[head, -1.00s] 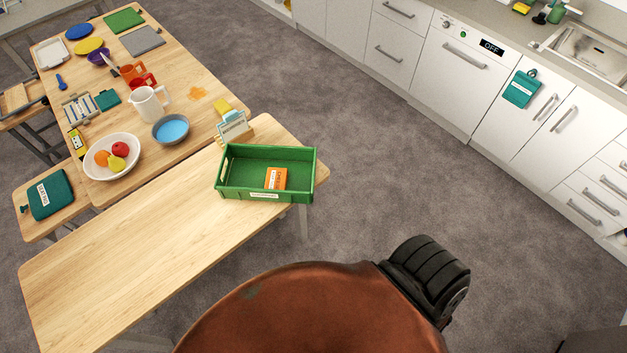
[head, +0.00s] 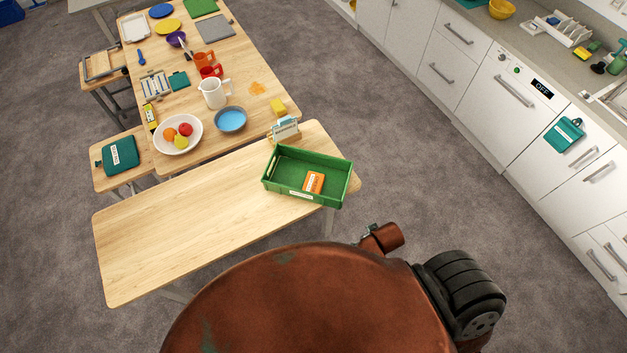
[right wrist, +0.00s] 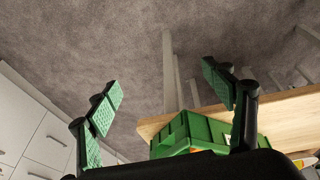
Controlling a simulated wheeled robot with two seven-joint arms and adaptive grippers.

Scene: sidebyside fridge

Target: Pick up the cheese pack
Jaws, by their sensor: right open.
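An orange pack with a white label (head: 313,182), which looks like the cheese pack, lies in the green crate (head: 283,187) at the right end of the front table. Its print is too small to read. The crate also shows in the right wrist view (right wrist: 172,137), with a small bit of orange at its edge. My right gripper (right wrist: 163,77) is open and empty, its green-padded fingers spread wide, with the crate and table end beyond it. My left gripper is not in view.
The front table (head: 180,220) is bare left of the crate. A small card holder (head: 285,128) stands just behind the crate. The back table holds a fruit bowl (head: 160,145), a blue bowl (head: 231,121) and a white pitcher (head: 213,95). Open floor lies between tables and counter (head: 500,100).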

